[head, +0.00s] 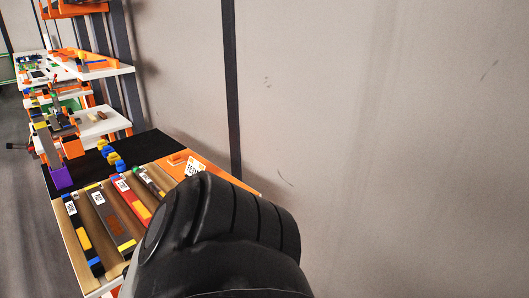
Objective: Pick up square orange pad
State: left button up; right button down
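A flat orange pad (171,164) lies at the far right part of the near table, close to the wall. A smaller orange piece and a white printed label lie on it. My large black arm link (222,232) covers its near part, so I cannot tell its full outline. No gripper fingers show in the view, and I cannot see where either gripper is relative to the pad.
Long dark and red bars (131,199) with labels lie in a brown tray left of my arm. Blue and yellow pieces (112,158) rest on a black mat (142,149). A purple bin (61,178) stands at left. White shelves (100,120) are behind. A wall bounds the right.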

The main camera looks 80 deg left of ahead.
aim_at(175, 159)
jog(key=u, duration=2.35)
